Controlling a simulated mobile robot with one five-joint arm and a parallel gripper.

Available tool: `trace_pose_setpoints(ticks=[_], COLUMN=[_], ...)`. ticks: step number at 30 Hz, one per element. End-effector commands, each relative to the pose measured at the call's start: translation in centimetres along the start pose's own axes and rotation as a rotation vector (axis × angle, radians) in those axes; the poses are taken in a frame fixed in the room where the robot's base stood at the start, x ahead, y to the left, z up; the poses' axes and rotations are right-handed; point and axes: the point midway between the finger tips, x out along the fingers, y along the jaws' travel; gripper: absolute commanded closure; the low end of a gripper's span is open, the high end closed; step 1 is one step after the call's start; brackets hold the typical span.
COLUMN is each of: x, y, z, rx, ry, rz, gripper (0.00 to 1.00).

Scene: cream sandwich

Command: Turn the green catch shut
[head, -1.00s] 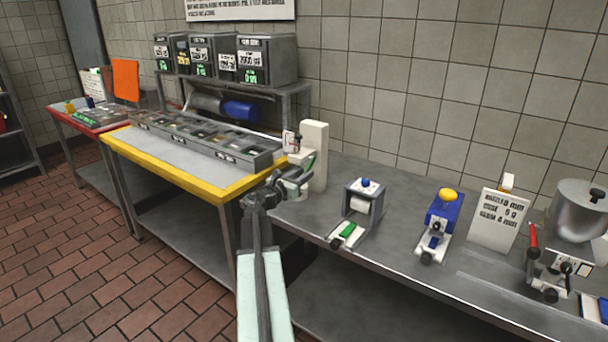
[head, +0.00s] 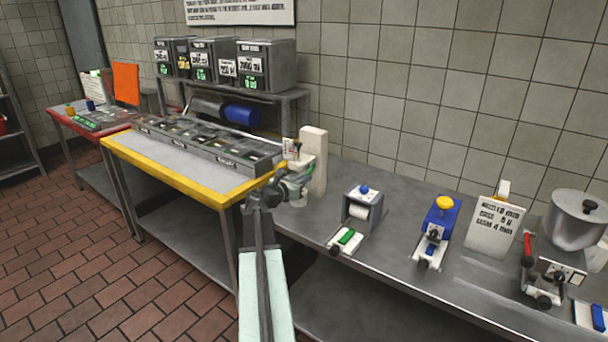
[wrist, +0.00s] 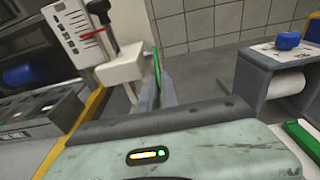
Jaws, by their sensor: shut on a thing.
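The green catch (wrist: 157,66) shows in the wrist view as a thin upright green strip on the right side of a white dispenser-like device (wrist: 121,68). My gripper (wrist: 155,88) is shut on the catch, with its fingers close together around it. In the head view, the device (head: 314,160) stands at the left end of the grey counter, and my gripper (head: 298,182) is in front of its lower part.
A card with a scale and red pointer (wrist: 80,30) is on the device's left. A roller unit with a blue knob (head: 362,208) stands to the right on the grey counter (head: 400,240). The yellow-edged table (head: 165,170) with a row of bins is at left.

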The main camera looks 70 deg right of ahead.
Motion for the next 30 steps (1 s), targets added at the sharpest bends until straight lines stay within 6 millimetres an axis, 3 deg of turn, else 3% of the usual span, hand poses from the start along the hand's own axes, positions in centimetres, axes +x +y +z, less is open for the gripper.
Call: trace_pose_setpoints(ticks=[1, 9, 21, 30], x=[-0.3, -0.8, -0.9, -0.9], y=[0.0, 0.1, 0.1, 0.2], z=[1.4, 2.9, 3.7, 3.6], rx=[0.002, 0.001, 0.000, -0.001], ry=[0.034, 0.246, 0.491, 0.560], rz=[0.000, 0.000, 0.002, 0.003], gripper=[1.00, 1.00, 1.00, 1.00])
